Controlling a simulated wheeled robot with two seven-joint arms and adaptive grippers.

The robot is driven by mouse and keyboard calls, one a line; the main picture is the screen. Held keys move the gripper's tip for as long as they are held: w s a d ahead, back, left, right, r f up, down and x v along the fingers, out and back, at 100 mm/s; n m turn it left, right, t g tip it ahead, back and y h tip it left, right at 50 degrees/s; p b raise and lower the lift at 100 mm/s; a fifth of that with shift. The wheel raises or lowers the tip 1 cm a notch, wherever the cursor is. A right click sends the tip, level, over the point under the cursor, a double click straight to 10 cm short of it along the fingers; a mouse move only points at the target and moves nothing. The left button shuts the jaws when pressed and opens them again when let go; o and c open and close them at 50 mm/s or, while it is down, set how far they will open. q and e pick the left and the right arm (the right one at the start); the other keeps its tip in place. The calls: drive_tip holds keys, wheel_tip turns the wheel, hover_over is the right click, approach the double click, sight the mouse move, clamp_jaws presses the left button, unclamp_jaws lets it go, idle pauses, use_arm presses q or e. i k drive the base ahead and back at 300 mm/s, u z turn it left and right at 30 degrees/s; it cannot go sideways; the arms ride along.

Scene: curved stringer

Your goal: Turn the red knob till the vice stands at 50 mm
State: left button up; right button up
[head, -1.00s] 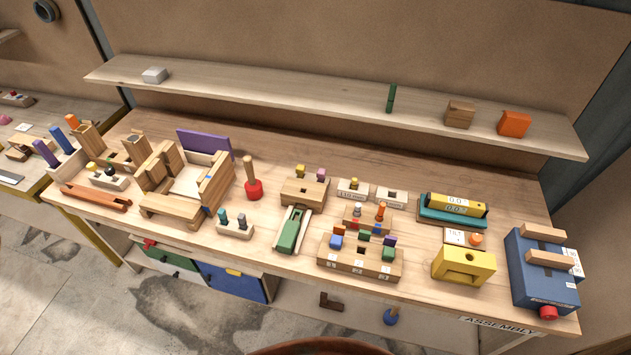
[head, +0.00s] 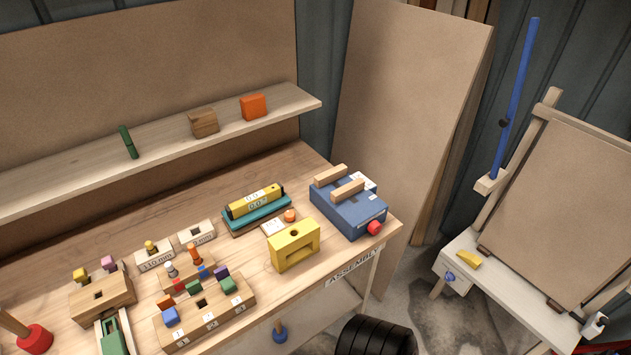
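The vice is a blue block (head: 345,214) with two light wooden jaws (head: 339,183) on top, standing near the right end of the workbench. A gap shows between the jaws; its size in millimetres cannot be read. The red knob (head: 375,228) sticks out of the vice's front face, close to the bench's front right corner. Neither of my grippers shows in the head view.
A yellow block (head: 295,246) stands left of the vice, with a yellow level (head: 256,201) on a teal base behind it. Several peg blocks fill the bench further left. A shelf (head: 160,147) runs along the back. A small white table (head: 520,290) stands at the right.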

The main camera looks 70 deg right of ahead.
sight(375, 227)
drive_tip(key=k, duration=0.95)
drive_tip(key=z, duration=1.2)
drive_tip(key=i, duration=0.5)
